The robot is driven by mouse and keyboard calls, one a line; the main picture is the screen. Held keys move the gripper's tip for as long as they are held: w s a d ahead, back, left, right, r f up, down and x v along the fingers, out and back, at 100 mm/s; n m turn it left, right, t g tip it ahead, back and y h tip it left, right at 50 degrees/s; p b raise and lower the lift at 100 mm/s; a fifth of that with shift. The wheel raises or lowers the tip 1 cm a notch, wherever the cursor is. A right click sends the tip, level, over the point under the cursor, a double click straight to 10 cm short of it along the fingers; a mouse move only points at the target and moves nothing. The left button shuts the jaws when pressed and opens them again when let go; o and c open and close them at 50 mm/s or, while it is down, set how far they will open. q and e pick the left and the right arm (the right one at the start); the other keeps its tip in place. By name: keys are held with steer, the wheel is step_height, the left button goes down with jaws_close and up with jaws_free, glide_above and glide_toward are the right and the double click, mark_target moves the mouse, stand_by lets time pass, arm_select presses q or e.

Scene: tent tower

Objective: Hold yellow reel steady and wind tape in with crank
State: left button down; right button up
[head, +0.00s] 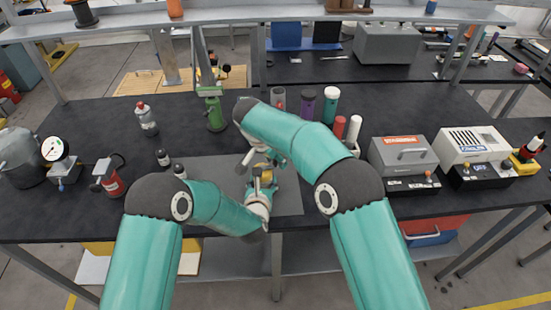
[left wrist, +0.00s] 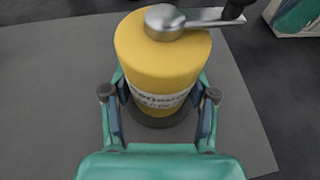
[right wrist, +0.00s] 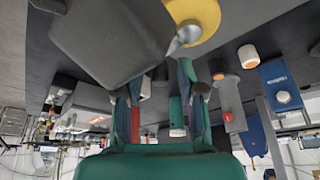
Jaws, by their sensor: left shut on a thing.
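The yellow reel (left wrist: 160,65) stands upright on a grey mat (left wrist: 50,100), on a dark round base. My left gripper (left wrist: 160,95) is shut around its lower body, one finger on each side. A silver crank (left wrist: 185,22) lies across the reel's top, and its arm runs right to a dark handle (left wrist: 236,8). My right gripper (right wrist: 160,98) is open, its fingers apart. In the right wrist view a large dark block, apparently the crank handle (right wrist: 110,38), lies close to the camera and partly covers the fingertips. I cannot make out the tape.
Several bottles, including a purple one (head: 307,102), stand behind my right arm. A green stand (head: 214,112) is behind left. A red-bodied device (head: 112,183) and small dark bottles are left. Grey equipment (head: 403,155) stands right. My arms crowd the mat.

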steer(key=v, duration=1.1)
steer(key=shift+a+r, duration=0.2)
steer(key=shift+r, duration=0.15)
steer(key=shift+s, duration=0.1)
arm_select(q)
steer(key=shift+c, duration=1.2)
jaws_free()
steer(key=shift+f, duration=0.1)
steer(key=shift+s, duration=0.1)
